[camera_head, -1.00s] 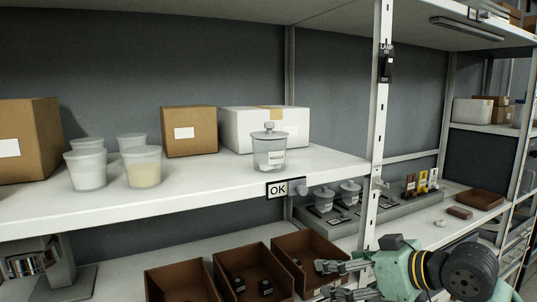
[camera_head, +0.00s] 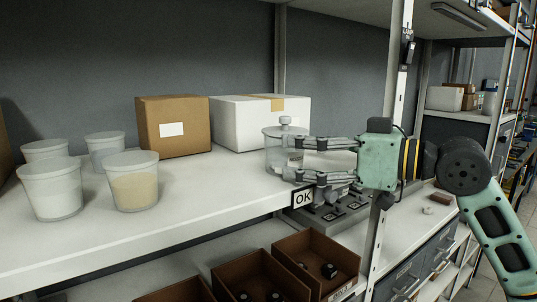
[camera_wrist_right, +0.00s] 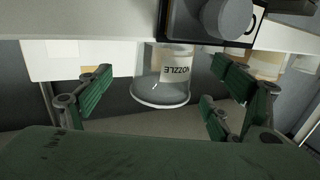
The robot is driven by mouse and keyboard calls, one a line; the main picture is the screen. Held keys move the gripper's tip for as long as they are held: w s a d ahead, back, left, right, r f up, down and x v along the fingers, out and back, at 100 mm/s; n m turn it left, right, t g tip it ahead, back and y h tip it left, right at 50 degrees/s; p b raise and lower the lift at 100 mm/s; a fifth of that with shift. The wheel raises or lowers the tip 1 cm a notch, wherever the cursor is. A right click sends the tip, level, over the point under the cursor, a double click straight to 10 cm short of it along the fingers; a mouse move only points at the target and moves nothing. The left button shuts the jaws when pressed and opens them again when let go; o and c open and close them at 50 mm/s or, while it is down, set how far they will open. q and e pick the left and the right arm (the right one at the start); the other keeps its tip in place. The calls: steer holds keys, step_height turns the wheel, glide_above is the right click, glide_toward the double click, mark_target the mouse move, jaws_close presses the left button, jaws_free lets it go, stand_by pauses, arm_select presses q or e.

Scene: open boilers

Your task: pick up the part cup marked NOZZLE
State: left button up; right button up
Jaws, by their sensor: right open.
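The clear part cup (camera_head: 275,156) with a knobbed lid stands upright on the white upper shelf, near its front edge. In the right wrist view the same cup (camera_wrist_right: 158,82) shows its label, NOZZLE, upside down. My right gripper (camera_head: 289,159) is level with the cup's body and reaches in from the right. Its open fingers stand on either side of the cup in the wrist view, with gaps to both sides. The fingers hide part of the cup in the head view. My left gripper is not in view.
Several lidded tubs (camera_head: 133,188) stand left on the shelf. A brown box (camera_head: 172,125) and a white box (camera_head: 235,120) stand behind the cup. An OK sign (camera_head: 303,198) is on the shelf edge, and a rack post (camera_head: 396,70) stands to the right. Brown bins (camera_head: 315,262) lie below.

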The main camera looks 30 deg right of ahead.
mark_target(285, 149)
steer(key=shift+s+r, duration=0.2)
steer(key=p+x, duration=0.2)
steer(key=p, duration=0.1)
steer(key=shift+w+a+f, duration=0.2)
steer(key=shift+w, duration=0.15)
steer(key=shift+p+x, duration=0.35)
steer(key=shift+x, duration=0.75)
steer(key=shift+s+d+f, duration=0.1)
steer(key=shift+f, duration=0.1)
steer(key=c, duration=1.1)
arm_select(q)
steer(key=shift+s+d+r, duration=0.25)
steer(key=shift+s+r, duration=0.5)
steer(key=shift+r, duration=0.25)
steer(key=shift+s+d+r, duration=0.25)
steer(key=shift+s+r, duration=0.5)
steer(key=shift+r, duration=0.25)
arm_select(e)
steer(key=c, duration=0.8)
